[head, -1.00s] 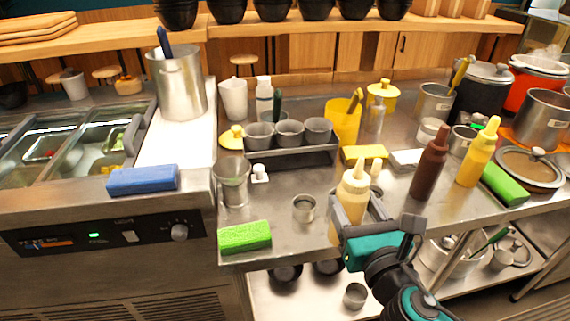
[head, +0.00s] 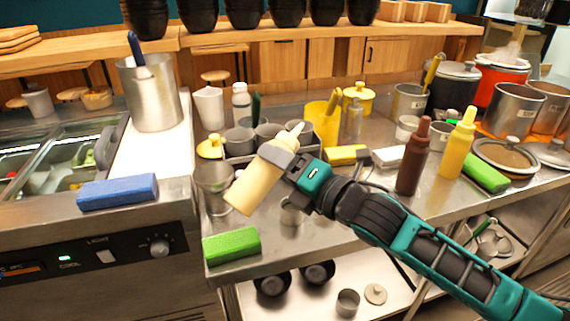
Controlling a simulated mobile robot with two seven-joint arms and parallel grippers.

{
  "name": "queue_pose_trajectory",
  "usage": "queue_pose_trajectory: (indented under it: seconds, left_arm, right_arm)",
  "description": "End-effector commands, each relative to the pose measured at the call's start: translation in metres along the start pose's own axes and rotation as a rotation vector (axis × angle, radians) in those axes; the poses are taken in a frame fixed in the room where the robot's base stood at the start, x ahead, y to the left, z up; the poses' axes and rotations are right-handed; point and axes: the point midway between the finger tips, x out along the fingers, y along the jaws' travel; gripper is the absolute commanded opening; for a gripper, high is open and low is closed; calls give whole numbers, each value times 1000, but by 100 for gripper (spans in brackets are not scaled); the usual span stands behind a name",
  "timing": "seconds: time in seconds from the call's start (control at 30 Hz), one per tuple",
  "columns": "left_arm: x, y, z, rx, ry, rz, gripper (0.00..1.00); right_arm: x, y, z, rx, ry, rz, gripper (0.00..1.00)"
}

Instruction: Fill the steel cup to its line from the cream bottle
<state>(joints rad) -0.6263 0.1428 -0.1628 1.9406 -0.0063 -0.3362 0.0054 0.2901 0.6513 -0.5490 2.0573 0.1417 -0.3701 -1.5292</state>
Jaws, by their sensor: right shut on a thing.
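The cream bottle (head: 256,184) is held in the air above the steel counter, tilted, with its nozzle up to the right and its base down to the left. My right gripper (head: 284,157) is shut on it near its upper part. A small steel cup (head: 291,214) stands on the counter just below my right gripper, which hides part of it. Its inside and line cannot be seen. A larger steel cup (head: 213,184) stands to the left, close to the bottle. My left gripper is not in view.
A green sponge (head: 231,245) lies at the counter's front left edge. A grey holder with cups (head: 238,142) is behind the bottle. A brown bottle (head: 413,158) and a yellow bottle (head: 458,143) stand to the right. A blue sponge (head: 118,191) lies on the left unit.

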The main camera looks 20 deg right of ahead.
Motion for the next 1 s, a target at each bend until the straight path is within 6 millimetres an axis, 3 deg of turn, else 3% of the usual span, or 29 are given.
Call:
queue_pose_trajectory:
  seconds: [0.33,0.5,0.77,1.0]
  left_arm:
    - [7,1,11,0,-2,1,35]
    - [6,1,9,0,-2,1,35]
    - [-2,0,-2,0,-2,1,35]
    - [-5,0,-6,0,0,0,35]
  right_arm:
    - [0,11,-42,484,-2,7,50]
    - [0,14,-31,772,-4,7,50]
    - [0,17,-21,1075,-2,6,50]
    - [0,-2,-6,1366,-2,1,50]
